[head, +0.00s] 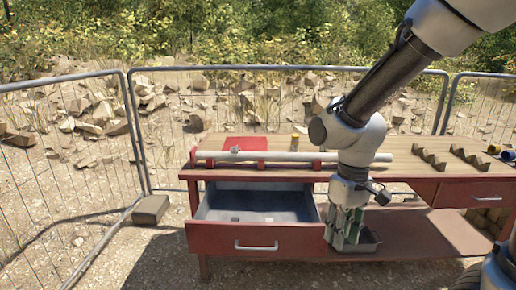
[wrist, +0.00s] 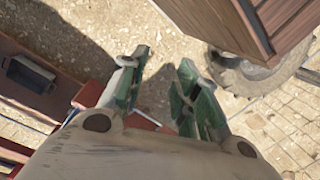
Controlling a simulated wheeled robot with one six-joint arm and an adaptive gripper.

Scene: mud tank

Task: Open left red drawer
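The left red drawer (head: 256,239) is pulled out from the workbench, and its grey inside shows in the head view. Its front has a pale bar handle (head: 256,246). A couple of small pale pieces lie inside. My gripper (head: 345,243) points down just right of the drawer front, in front of the bench. In the wrist view its two green fingers (wrist: 163,62) stand apart with nothing between them. The gripper is not on the handle. I cannot tell whether it touches the drawer's side.
The workbench top (head: 400,172) carries a long pale pipe (head: 290,157) on red supports, a red plate and notched brown blocks (head: 470,155). A right red drawer (head: 470,194) is shut. A grey bin (wrist: 30,72) sits on the lower shelf. Wire fencing (head: 60,150) stands behind and left.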

